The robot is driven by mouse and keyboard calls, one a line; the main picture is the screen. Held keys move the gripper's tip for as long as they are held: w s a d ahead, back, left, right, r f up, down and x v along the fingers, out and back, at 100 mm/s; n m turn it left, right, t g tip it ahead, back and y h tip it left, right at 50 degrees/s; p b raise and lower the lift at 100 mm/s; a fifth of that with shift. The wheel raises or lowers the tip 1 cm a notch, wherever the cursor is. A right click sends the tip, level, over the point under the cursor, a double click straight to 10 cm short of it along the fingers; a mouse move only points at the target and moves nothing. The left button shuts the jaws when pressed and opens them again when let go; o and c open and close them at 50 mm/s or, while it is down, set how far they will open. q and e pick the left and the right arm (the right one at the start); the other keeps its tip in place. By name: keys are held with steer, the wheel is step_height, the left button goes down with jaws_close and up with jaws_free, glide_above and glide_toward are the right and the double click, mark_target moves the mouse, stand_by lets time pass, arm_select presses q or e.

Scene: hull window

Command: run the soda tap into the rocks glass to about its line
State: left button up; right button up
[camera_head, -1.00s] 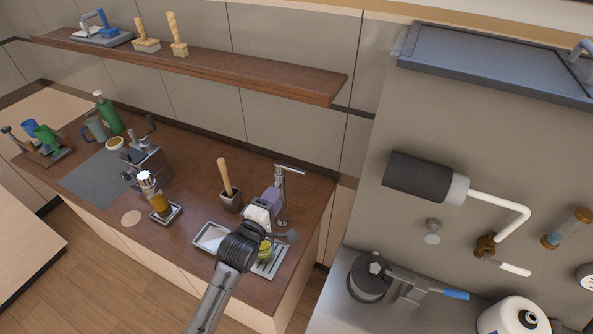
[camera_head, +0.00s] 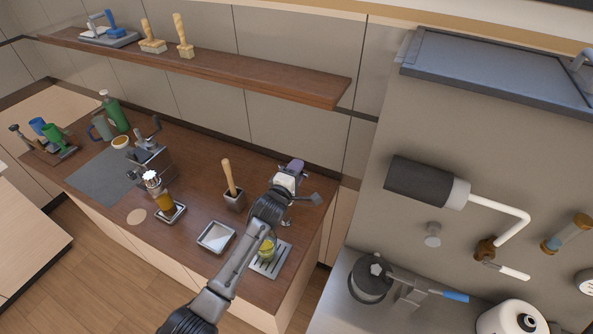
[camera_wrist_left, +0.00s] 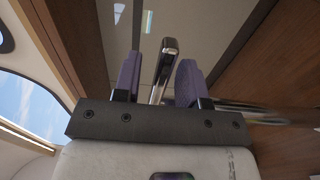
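The rocks glass (camera_head: 266,249), showing yellow-green, stands on the slotted drip tray (camera_head: 269,265) at the right end of the wooden counter, partly covered by my left forearm. My left gripper (camera_head: 291,169) is above and behind it, at the soda tap, which it mostly hides in the head view. In the left wrist view my purple fingers (camera_wrist_left: 160,78) are apart, with the metal bar of the soda tap (camera_wrist_left: 165,66) showing between them. A gap shows beside the left finger; contact with the right one cannot be told. The fill line is too small to see. My right gripper is out of view.
A white-bottomed square tray (camera_head: 216,237) lies left of the drip tray. A dark pot with a wooden-handled tool (camera_head: 232,195) stands behind it. An amber glass (camera_head: 164,203) stands farther left. A shelf (camera_head: 230,72) runs above the counter.

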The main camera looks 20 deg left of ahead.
arm_select(q)
steer(key=shift+c, duration=0.3)
jaws_close()
stand_by(0.4)
